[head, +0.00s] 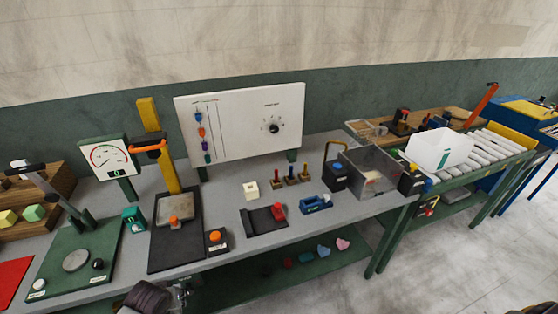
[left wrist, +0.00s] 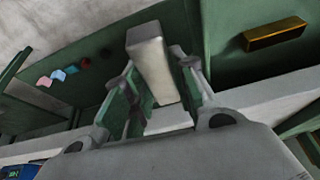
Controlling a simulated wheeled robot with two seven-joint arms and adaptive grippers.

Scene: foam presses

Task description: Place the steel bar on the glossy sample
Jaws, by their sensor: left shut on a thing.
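My left gripper (head: 181,293) is at the bottom edge of the head view, in front of the bench; only part of it shows. In the left wrist view, my left gripper (left wrist: 153,80) is shut on a pale grey block, the steel bar (left wrist: 149,52), which sticks out beyond the fingers. The bar cannot be made out in the head view. I cannot tell which piece is the glossy sample. Small pink (head: 343,244), blue (head: 323,251) and darker pieces lie on the green lower shelf (head: 235,290). My right gripper is not in view.
A gold bar (left wrist: 275,33) lies on the shelf. A clear box (head: 370,172) stands right.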

